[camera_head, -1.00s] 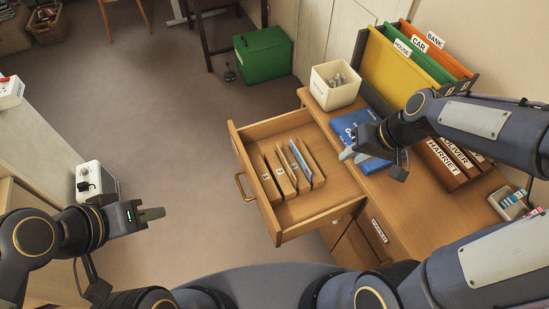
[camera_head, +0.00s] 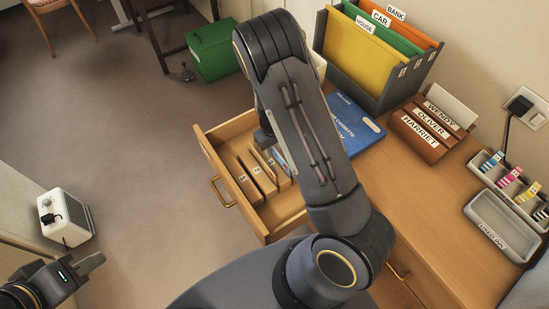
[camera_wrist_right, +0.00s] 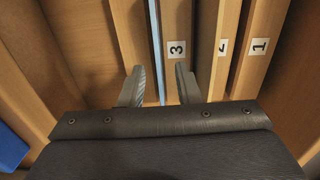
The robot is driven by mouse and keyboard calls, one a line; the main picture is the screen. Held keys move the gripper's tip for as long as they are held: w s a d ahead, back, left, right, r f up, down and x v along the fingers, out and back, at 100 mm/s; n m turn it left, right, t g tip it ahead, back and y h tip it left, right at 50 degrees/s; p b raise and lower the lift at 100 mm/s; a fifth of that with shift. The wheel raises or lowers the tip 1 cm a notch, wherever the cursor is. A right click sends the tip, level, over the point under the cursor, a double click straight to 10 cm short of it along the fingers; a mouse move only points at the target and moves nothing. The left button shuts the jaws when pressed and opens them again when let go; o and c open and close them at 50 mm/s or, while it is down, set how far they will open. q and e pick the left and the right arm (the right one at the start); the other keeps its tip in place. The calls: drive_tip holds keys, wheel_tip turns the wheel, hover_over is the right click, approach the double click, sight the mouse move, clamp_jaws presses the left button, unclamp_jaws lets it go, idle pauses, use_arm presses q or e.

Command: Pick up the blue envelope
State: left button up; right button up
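The blue envelope (camera_wrist_right: 156,45) shows in the right wrist view as a thin light-blue upright edge beside the wooden divider marked 3 (camera_wrist_right: 176,25). A sliver of it also shows in the head view (camera_head: 280,157), inside the open drawer. My right gripper (camera_wrist_right: 160,86) is open above the drawer, pointing down, with one fingertip on each side of the envelope's line. I cannot tell how far below the fingertips the envelope is. In the head view my right arm hides most of that gripper. My left gripper (camera_head: 90,263) is far left, away from the drawer; its finger gap is unclear.
The drawer (camera_head: 228,190) holds several numbered dividers. On the desk are a blue box (camera_head: 362,133), a file holder (camera_head: 372,88), a name-tagged rack (camera_head: 420,133) and a grey tray (camera_head: 503,228). A white device (camera_head: 65,220) stands at left.

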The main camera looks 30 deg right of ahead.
sight(276, 159)
drive_tip(key=f, duration=0.4)
drive_tip(key=shift+s+d, duration=0.15)
drive_tip(key=shift+s, duration=0.05)
clamp_jaws()
